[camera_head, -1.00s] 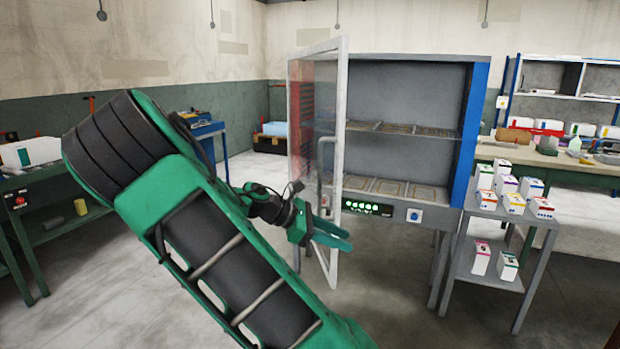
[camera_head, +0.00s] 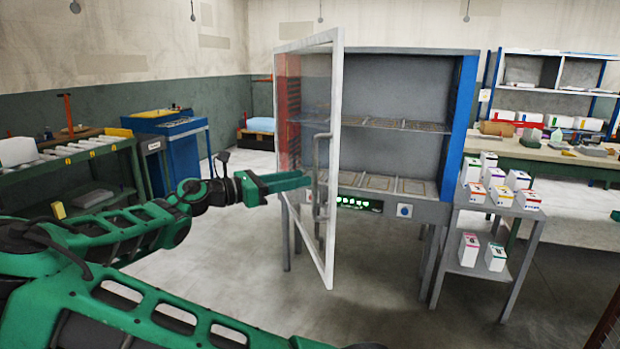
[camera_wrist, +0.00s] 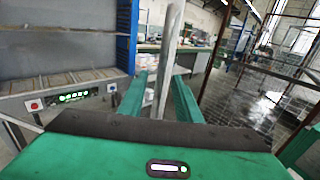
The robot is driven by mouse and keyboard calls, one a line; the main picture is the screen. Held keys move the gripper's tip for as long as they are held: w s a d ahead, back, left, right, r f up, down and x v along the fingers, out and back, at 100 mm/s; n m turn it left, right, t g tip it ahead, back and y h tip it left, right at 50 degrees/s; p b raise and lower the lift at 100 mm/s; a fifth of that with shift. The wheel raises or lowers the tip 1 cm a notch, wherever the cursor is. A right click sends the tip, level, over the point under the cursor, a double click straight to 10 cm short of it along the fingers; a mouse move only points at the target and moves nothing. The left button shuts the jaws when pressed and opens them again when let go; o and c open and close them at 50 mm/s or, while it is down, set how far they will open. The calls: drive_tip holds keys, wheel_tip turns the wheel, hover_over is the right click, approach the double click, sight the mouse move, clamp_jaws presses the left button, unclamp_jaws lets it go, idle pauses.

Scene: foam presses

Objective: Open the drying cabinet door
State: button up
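The drying cabinet (camera_head: 395,90) has a grey interior with wire shelves and a blue right side. Its glazed, white-framed door (camera_head: 335,245) is swung well open on the left, edge towards me. A vertical bar handle (camera_head: 323,160) is on the door's outer face. My gripper (camera_head: 305,181) is level with the middle of the handle, its green fingers reaching it from the left. In the wrist view the fingers (camera_wrist: 160,98) are spread, with a grey upright bar, apparently the handle (camera_wrist: 168,55), between them. I see no clear finger contact; the lower bar is hidden.
A stand with small white boxes (camera_head: 497,195) is right of the cabinet. A blue tool cart (camera_head: 175,150) and green roller bench (camera_head: 90,150) are at left. The floor (camera_head: 370,300) before the cabinet is clear.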

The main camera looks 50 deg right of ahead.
drive_tip(key=x, duration=0.5)
drive_tip(key=shift+s+d, duration=0.2)
drive_tip(key=shift+d, duration=0.15)
clamp_jaws()
